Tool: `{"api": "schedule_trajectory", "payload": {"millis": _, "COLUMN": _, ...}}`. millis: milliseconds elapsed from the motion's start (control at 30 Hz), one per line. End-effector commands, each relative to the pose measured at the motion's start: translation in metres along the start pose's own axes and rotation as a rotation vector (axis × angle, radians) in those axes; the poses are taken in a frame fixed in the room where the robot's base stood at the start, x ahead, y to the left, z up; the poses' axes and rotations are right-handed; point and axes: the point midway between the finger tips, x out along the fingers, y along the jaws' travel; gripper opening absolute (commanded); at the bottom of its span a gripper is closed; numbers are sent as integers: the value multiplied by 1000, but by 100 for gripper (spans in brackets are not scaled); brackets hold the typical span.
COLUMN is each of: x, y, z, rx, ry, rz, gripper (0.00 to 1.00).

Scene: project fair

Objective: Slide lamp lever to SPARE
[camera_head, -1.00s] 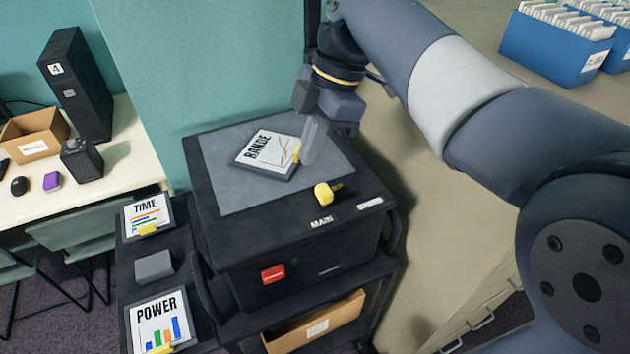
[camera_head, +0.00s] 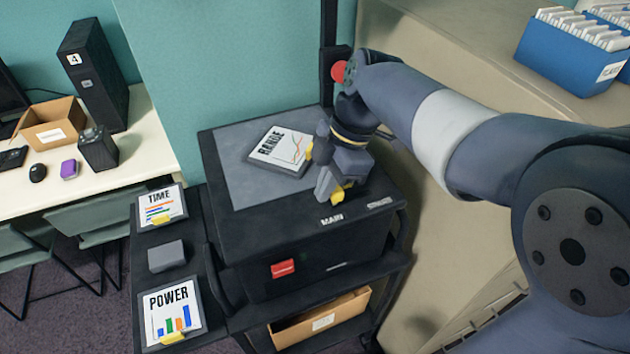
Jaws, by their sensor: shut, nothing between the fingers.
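The lamp lever's yellow knob (camera_head: 338,194) sits on the top of the black lamp box (camera_head: 300,256), near its front edge. It is behind the MAIN label (camera_head: 332,219). A second label (camera_head: 379,203), too small to read surely but like SPARE, lies to the right. My gripper (camera_head: 326,186) is shut and empty, low at the left side of the knob. It hides part of the knob and the lever's slot. I cannot tell whether the fingers touch the knob.
A RANGE card (camera_head: 277,148) lies on the box's grey top behind my gripper. TIME (camera_head: 159,206) and POWER (camera_head: 170,312) cards stand on the side shelf at left. A red round knob (camera_head: 339,71) is on the black post near my arm. The box's front left top is clear.

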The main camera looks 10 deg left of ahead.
Motion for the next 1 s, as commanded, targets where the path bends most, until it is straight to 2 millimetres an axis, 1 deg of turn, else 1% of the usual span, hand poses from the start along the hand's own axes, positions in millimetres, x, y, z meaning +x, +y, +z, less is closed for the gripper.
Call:
{"api": "schedule_trajectory", "payload": {"millis": 400, "x": -1, "y": 0, "z": 4, "rx": 0, "ry": 0, "rz": 0, "gripper": 0}}
{"api": "schedule_trajectory", "payload": {"millis": 467, "x": -3, "y": 0, "z": 10, "rx": 2, "ry": 0, "rz": 0, "gripper": 0}}
{"api": "schedule_trajectory", "payload": {"millis": 700, "x": -18, "y": 0, "z": 52, "rx": 5, "ry": 0, "rz": 1, "gripper": 0}}
{"api": "schedule_trajectory", "payload": {"millis": 800, "x": -23, "y": 0, "z": 66, "rx": 3, "ry": -1, "rz": 0, "gripper": 0}}
{"api": "schedule_trajectory", "payload": {"millis": 900, "x": -25, "y": 0, "z": 72, "rx": 1, "ry": 0, "rz": 0, "gripper": 0}}
{"api": "schedule_trajectory", "payload": {"millis": 1000, "x": -26, "y": 0, "z": 74, "rx": 0, "ry": -2, "rz": 0, "gripper": 0}}
